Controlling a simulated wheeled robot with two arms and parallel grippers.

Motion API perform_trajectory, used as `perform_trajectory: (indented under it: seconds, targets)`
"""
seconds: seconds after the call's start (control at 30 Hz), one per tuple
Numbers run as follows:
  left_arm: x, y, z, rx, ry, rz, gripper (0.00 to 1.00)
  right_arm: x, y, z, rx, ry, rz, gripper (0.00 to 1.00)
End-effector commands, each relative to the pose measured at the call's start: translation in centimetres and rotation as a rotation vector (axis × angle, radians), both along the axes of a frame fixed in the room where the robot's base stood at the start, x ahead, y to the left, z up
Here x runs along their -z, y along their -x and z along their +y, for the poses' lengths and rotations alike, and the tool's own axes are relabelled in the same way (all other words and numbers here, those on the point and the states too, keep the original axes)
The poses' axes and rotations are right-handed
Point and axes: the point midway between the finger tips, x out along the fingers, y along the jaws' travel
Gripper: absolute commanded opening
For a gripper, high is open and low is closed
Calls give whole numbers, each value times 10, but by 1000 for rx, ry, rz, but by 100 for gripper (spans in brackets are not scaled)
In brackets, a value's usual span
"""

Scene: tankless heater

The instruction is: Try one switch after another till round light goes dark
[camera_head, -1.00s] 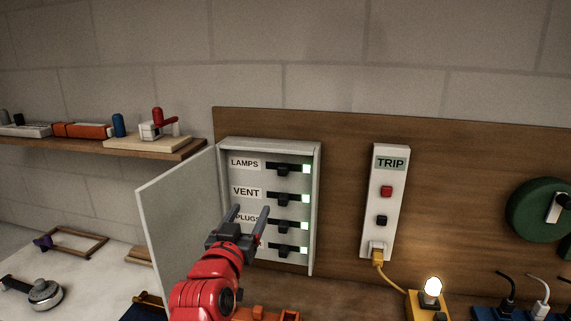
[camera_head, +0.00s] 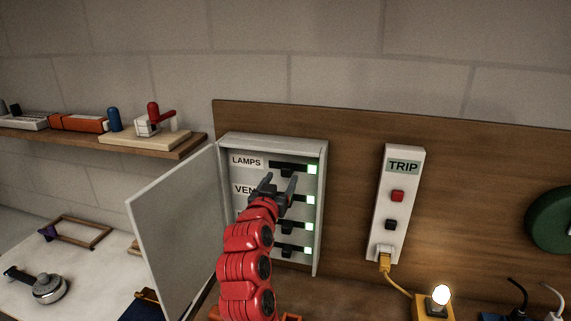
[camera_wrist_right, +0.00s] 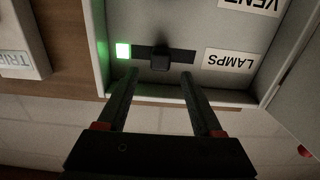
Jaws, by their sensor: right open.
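The switch box (camera_head: 324,200) is on the wooden board with its door open to the left. It has rows of black switches, each with a lit green light. The LAMPS switch (camera_head: 288,169) is the top one. It also shows in the right wrist view (camera_wrist_right: 160,58), upside down. My right gripper (camera_head: 279,182) is open and empty, just below and in front of the LAMPS switch; in the wrist view its fingers (camera_wrist_right: 157,82) point toward that switch, apart from it. My arm hides part of the VENT label (camera_head: 243,190) and lower rows. The round light (camera_head: 441,294) glows. My left gripper is not seen.
The TRIP strip (camera_head: 410,190) with a red and a black button is to the right, with a yellow cord plugged in. The open door (camera_head: 178,235) stands close to my arm on the left. A shelf (camera_head: 150,145) holds tools.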

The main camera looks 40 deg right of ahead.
Motion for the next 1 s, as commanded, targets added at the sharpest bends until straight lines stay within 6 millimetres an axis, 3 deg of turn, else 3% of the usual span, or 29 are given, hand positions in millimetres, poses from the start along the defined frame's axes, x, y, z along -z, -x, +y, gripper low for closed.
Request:
perform_trajectory:
  seconds: [0.1, 0.3, 0.67, 1.0]
  targets:
    - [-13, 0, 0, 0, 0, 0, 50, -4, -15, -19, 3, -2, 2, 68]
    - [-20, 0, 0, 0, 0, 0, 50, -2, -30, -36, 2, 0, 1, 68]
    - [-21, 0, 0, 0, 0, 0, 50, 0, -34, -39, -1, 1, -2, 68]
    - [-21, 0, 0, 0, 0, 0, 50, 0, -33, -39, -1, 1, -2, 6]
